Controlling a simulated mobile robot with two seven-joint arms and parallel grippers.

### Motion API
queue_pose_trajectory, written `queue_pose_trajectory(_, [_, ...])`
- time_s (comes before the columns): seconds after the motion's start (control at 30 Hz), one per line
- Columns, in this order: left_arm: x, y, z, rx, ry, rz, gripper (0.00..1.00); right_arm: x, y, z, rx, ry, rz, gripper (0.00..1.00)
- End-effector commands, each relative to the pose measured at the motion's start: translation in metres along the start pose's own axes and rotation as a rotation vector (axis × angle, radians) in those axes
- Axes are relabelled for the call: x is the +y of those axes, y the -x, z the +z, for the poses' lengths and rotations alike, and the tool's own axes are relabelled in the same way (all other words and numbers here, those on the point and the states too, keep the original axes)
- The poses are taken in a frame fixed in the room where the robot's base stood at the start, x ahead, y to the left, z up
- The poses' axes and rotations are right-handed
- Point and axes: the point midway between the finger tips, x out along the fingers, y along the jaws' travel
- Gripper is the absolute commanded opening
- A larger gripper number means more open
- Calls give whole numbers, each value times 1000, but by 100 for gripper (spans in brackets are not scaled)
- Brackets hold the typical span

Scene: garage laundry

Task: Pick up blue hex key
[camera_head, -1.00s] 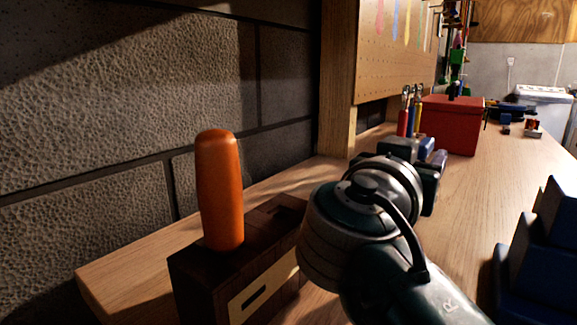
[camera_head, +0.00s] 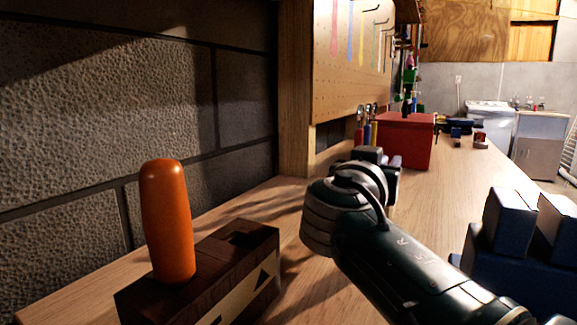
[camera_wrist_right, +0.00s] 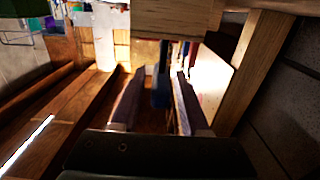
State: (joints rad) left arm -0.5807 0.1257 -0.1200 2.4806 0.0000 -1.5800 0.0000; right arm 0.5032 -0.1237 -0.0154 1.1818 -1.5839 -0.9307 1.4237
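Several thin coloured tools hang on the pegboard (camera_head: 326,70) in the head view. A blue one (camera_head: 349,36) among them may be the blue hex key, but it is too small to be sure. My right gripper (camera_head: 388,168) is over the bench, below and in front of the pegboard, largely hidden behind its own wrist. In the right wrist view its two fingers (camera_wrist_right: 158,106) are apart. A dark blue upright thing (camera_wrist_right: 161,85) shows between or beyond them; I cannot tell what it is or whether they touch it. My left gripper is out of view.
A wooden block (camera_head: 225,270) with an orange handle (camera_head: 166,222) stands front left on the bench (camera_head: 450,190). A red box (camera_head: 405,142) and coloured tool handles (camera_head: 374,133) are beyond my gripper. Dark blue blocks (camera_head: 520,262) stand at right. A stone wall borders the left.

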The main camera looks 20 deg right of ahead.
Motion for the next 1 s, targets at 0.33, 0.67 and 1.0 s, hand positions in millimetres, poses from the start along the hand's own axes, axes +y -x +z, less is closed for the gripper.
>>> queue_pose_trajectory(0.33, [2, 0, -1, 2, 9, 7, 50, 0, 0, 0, 0, 0, 0, 5])
queue_pose_trajectory(0.67, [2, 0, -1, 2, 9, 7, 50, 0, 0, 0, 0, 0, 0, 0])
queue_pose_trajectory(1.0, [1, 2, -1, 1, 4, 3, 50, 0, 0, -5, 1, 0, 0, 0])
